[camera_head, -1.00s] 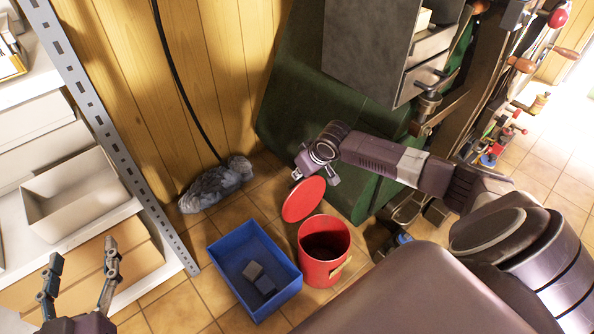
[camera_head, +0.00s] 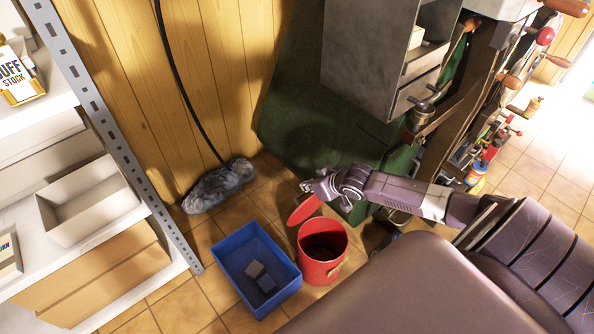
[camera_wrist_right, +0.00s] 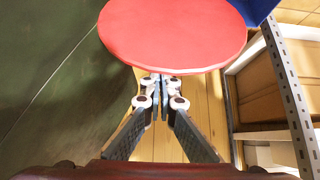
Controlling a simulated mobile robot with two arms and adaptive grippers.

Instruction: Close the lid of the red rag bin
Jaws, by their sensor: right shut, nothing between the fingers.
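The red rag bin (camera_head: 320,268) stands on the tiled floor, its mouth open and dark inside. Its round red lid (camera_head: 304,209) is raised at the bin's far side, seen at a steep tilt. My right gripper (camera_head: 307,187) is at the lid's upper edge, on the side away from the bin's mouth. In the right wrist view the lid (camera_wrist_right: 175,32) fills the top, and the shut fingertips (camera_wrist_right: 160,80) are at its near edge with nothing between them. Whether they touch it I cannot tell. My left gripper is out of view.
A grey rag heap (camera_head: 217,186) lies by the wooden wall. A green machine (camera_head: 300,125) stands behind my right arm. Metal shelving (camera_head: 118,150) is at the left.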

